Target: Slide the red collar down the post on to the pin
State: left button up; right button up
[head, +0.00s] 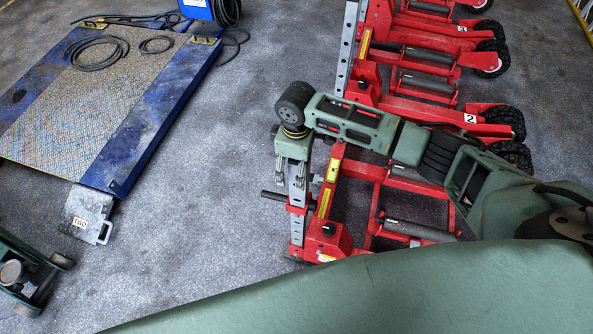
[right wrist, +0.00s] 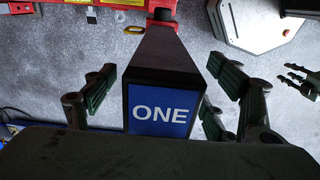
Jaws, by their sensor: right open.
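The grey, holed post (head: 298,192) stands upright at the front end of the nearest red jack. The red collar (head: 297,208) is around its lower part, with a dark rod (head: 273,196) sticking out left close by. I cannot make out the pin for certain. My right gripper (head: 296,178) points down over the post's top, fingers open on either side. In the right wrist view the post's blue top reads ONE (right wrist: 160,110) between the spread fingers. Red parts (right wrist: 163,18) show at its foot. Green fingers at the right edge look like my left gripper (right wrist: 301,81); their opening is unclear.
The nearest jack's red frame (head: 327,242) lies right of the post, with more red jacks (head: 440,115) behind. A blue-edged platform (head: 100,95) with cables lies at left, its grey plate (head: 88,212) in front. Bare floor separates platform and post.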

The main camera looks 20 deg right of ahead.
notch_tip(320, 180, up, 8)
jog(key=shift+f, duration=0.1)
dwell(0.6)
